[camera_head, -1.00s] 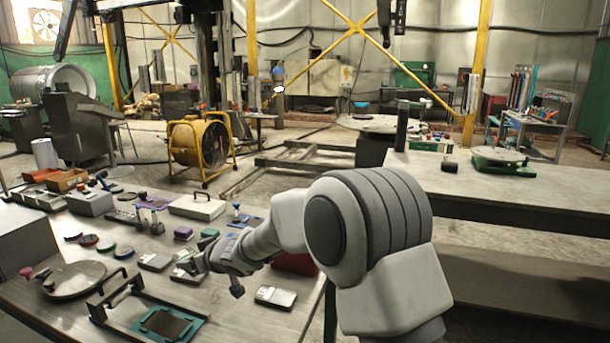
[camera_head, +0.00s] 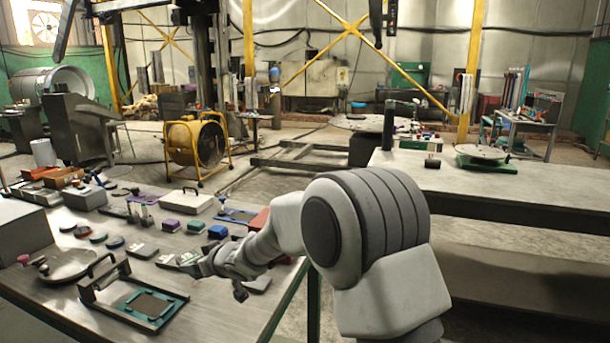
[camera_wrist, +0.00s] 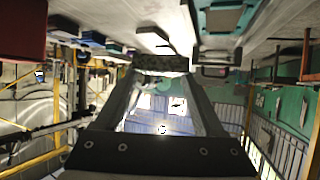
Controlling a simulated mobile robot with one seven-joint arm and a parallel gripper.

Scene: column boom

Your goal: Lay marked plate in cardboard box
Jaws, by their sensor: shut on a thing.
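In the head view my gripper (camera_head: 192,264) is at the end of my arm, low over the right part of the near table. In the wrist view a speckled, flat piece, the marked plate (camera_wrist: 160,64), sits between the two fingertips (camera_wrist: 160,76), and the gripper is shut on it. Its mark is too small to read. In the head view the plate is small and partly covered by the gripper. The cardboard box (camera_head: 62,178) is brown and stands at the far left of the same table, well away from the gripper.
Grey plates (camera_head: 144,250) lie beside the gripper. A teal frame with a handled fixture (camera_head: 150,307) is in front. Coloured blocks, round discs (camera_head: 98,237) and a white lidded case (camera_head: 185,202) lie between gripper and box. A large grey box (camera_head: 20,235) stands at the left edge.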

